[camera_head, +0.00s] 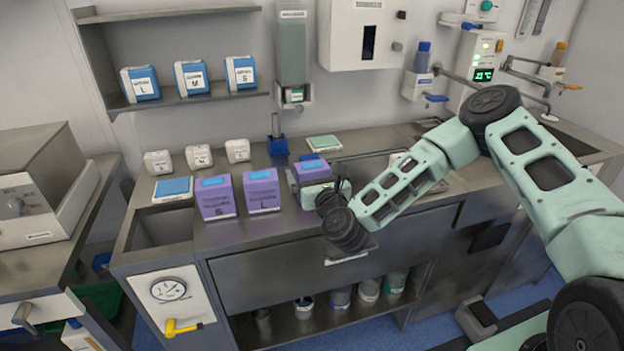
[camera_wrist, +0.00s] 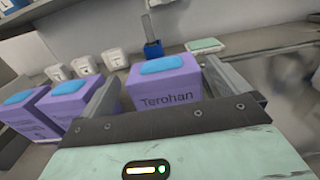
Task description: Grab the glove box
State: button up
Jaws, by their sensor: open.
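Three purple boxes with blue tops stand in a row on the steel counter. The right one (camera_head: 312,170) is partly hidden by my gripper (camera_head: 318,188) in the head view. In the wrist view this purple box (camera_wrist: 165,88), printed "Terohan", stands upright between the two open fingers of my gripper (camera_wrist: 162,84), one on each side. I cannot tell whether the fingers touch it. The middle purple box (camera_head: 262,191) reads "L" and the left one (camera_head: 216,198) reads "S". Blue-and-white boxes marked L (camera_head: 140,84), M (camera_head: 192,77) and S (camera_head: 240,73) sit on the wall shelf.
Behind the purple boxes are small white boxes (camera_head: 198,157), a blue holder (camera_head: 277,146) and a green-topped pack (camera_head: 324,143). A blue-topped pack (camera_head: 172,188) lies at left. A sink recess (camera_head: 372,168) is behind my arm. The wall shelf (camera_head: 185,100) overhangs the back.

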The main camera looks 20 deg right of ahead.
aim_at(310, 162)
jog(key=w, duration=0.1)
jog(key=w+p, duration=0.1)
jog(key=w, duration=0.1)
jog(key=shift+w+d+r+p, duration=0.15)
jog(key=shift+w+r+p, duration=0.15)
jog(key=shift+w+p, duration=0.1)
jog(key=shift+w+f, duration=0.15)
jog(key=shift+w, duration=0.35)
jog(key=c, duration=1.1)
